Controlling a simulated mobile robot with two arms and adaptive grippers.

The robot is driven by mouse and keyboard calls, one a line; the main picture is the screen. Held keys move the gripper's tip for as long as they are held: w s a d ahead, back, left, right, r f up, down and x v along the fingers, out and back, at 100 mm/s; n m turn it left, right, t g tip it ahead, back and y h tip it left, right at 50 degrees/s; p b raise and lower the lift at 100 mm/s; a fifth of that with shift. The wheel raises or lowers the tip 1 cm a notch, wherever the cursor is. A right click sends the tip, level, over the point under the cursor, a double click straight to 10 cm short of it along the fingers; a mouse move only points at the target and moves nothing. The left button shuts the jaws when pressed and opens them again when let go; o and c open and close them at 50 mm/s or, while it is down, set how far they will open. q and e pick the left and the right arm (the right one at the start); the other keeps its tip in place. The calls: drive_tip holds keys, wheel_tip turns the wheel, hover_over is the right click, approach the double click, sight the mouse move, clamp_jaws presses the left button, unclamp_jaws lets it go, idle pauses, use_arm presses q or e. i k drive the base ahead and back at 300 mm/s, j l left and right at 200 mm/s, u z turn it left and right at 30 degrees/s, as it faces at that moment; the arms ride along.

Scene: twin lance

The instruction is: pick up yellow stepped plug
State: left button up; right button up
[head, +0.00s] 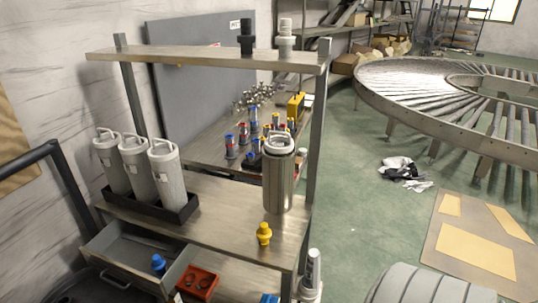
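The yellow stepped plug (264,235) stands upright on the middle shelf (228,222) of the rack, near its front edge and towards the right end. It has a narrow top on a wider base. Nothing touches it from the sides. Neither of my grippers shows in the head view, so whether they are open or shut cannot be seen.
A steel cylinder (278,185) with a white-handled canister in it stands just behind the plug. Several grey canisters sit in a black tray (180,216) to the left. Below is an open drawer (120,245), a blue plug (158,264) and a red tray (199,281). Rack posts (316,120) flank the shelf.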

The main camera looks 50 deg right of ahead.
sight(263, 233)
drive_tip(key=z, duration=1.45)
